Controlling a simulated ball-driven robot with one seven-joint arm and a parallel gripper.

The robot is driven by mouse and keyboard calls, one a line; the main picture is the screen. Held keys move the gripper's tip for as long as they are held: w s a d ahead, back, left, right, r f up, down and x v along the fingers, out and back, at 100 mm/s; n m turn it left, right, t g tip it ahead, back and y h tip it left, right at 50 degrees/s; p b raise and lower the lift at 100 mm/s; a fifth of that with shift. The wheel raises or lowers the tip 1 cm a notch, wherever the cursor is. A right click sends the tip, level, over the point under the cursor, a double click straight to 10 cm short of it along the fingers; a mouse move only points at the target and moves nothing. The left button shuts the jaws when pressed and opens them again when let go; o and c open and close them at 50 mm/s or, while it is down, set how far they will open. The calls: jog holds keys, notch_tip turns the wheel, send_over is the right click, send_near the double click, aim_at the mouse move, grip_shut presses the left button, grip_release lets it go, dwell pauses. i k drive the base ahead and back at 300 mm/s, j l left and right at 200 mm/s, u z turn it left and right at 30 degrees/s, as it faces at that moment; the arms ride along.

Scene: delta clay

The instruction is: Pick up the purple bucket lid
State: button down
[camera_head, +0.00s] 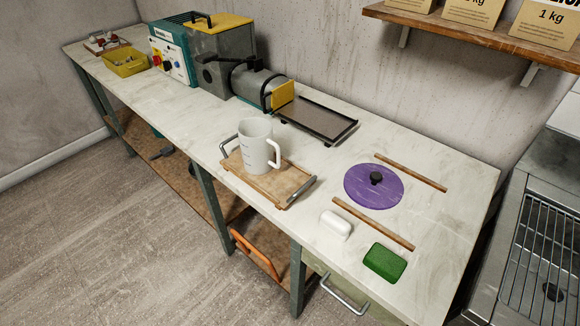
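The purple bucket lid (364,192) lies flat on the pale worktop (330,225). It is round, with a black knob (376,178) at its centre. It lies between two thin wooden strips, one behind it to the right (411,172) and one in front of it (373,223). The front strip lies very close to its near edge. Nothing covers the lid. My gripper is not in view.
A white jug (255,146) stands on a wooden tray (285,183) left of the lid. A white block (336,224) and a green sponge (385,262) lie in front. A machine (222,66) stands behind left. A shelf (480,32) overhangs the back wall.

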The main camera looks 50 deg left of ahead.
aim_at(372, 186)
jog(key=u, duration=0.8)
jog(key=z, duration=1.6)
jog(key=k+j, duration=0.1)
jog(key=j, duration=0.45)
jog(key=k+j+u, duration=0.1)
jog(key=j, duration=0.95)
jog(key=k+u, duration=0.05)
